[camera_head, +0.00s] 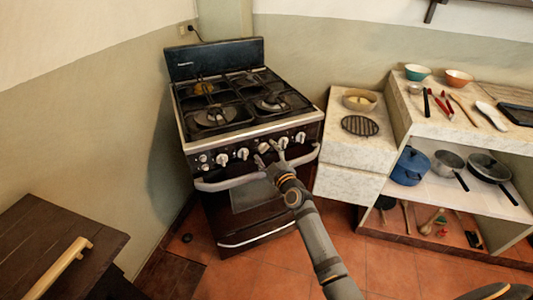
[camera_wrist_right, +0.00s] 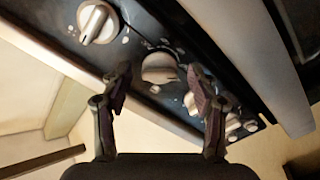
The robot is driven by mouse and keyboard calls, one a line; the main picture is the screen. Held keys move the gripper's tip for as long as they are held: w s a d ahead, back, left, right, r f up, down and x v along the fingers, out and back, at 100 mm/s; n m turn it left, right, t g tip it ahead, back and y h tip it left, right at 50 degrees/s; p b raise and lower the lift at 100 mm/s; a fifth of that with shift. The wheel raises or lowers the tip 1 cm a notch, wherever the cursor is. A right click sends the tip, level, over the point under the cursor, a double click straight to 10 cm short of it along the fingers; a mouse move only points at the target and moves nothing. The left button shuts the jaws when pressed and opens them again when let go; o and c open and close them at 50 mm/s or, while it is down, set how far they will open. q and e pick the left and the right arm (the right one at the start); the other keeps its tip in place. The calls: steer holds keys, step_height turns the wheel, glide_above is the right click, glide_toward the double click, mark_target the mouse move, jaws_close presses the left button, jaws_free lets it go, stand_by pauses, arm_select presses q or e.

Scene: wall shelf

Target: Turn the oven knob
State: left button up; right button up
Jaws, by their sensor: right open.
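The oven (camera_head: 235,115) is a black stove with a row of white knobs on its front panel. My right gripper (camera_head: 269,157) is at the panel's right half, its open fingers pointing at the knobs. In the right wrist view, one white oven knob (camera_wrist_right: 159,69) shows in the gap between the open fingertips (camera_wrist_right: 160,84). I cannot tell whether the fingers touch it. Another knob (camera_wrist_right: 98,22) is to its upper left, and several smaller ones lie to the lower right. My left gripper is not in view.
The oven door's handle bar (camera_head: 225,184) runs just below the knobs, under my right gripper. A marble counter (camera_head: 352,182) adjoins the oven on the right, with a shelf of pans beyond. A dark wooden table (camera_head: 50,240) is at the lower left. The tiled floor in front is clear.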

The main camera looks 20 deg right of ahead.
steer(key=shift+w, duration=0.2)
steer(key=c, duration=1.1)
steer(key=shift+c, duration=0.2)
steer(key=shift+m, duration=0.3)
